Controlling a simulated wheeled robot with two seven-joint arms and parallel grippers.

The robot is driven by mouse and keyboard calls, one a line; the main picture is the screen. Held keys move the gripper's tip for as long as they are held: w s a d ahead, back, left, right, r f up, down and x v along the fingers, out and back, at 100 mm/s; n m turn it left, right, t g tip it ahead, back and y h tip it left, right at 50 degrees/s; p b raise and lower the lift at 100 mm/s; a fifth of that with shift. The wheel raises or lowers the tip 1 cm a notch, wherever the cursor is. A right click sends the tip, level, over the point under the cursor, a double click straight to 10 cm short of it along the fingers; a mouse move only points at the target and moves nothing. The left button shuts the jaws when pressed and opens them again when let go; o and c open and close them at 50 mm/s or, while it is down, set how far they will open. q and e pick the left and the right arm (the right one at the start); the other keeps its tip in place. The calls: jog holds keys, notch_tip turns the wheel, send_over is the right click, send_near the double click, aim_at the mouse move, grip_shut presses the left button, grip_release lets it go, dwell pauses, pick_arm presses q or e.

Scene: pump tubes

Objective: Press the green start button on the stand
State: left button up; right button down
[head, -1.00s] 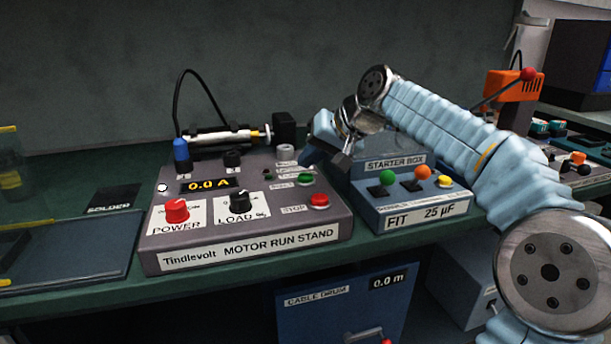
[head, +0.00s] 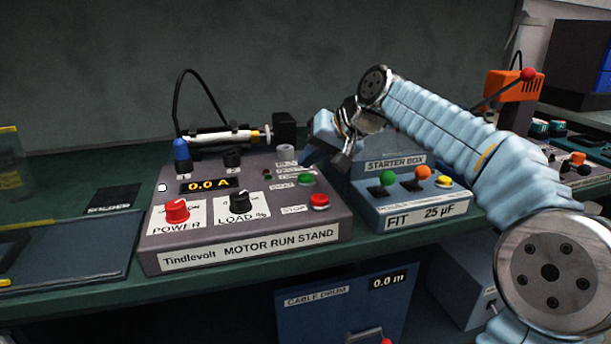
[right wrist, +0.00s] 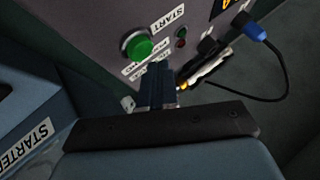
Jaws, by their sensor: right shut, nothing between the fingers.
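The green start button (head: 305,179) is on the right side of the sloped top of the grey motor run stand (head: 250,216), above the red stop button (head: 319,200). In the right wrist view the green button (right wrist: 140,47) shows large, beside its START label. My right gripper (head: 316,152) is at the back right of the stand, above and behind the button. In the right wrist view its blue fingers (right wrist: 158,68) are shut and empty, their tips close beside the button. Contact cannot be made out. My left gripper is not in view.
A blue starter box (head: 428,211) with green, orange and yellow controls stands right of the stand. A red power knob (head: 176,211) and a black load knob (head: 240,201) sit on the stand's front.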

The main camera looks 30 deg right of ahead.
aim_at(310, 176)
dwell(0.3)
jog(key=shift+f+b, duration=0.3)
jog(key=shift+f, duration=0.15)
jog(key=shift+f+b, duration=0.55)
jog(key=shift+f, duration=0.1)
dwell(0.6)
jog(key=shift+r, duration=0.1)
jog(key=shift+r+p, duration=1)
jog(key=shift+p, duration=0.05)
notch_tip(310, 176, up, 3)
jog(key=p, duration=0.2)
jog(key=shift+p, duration=0.4)
jog(key=shift+r, duration=1)
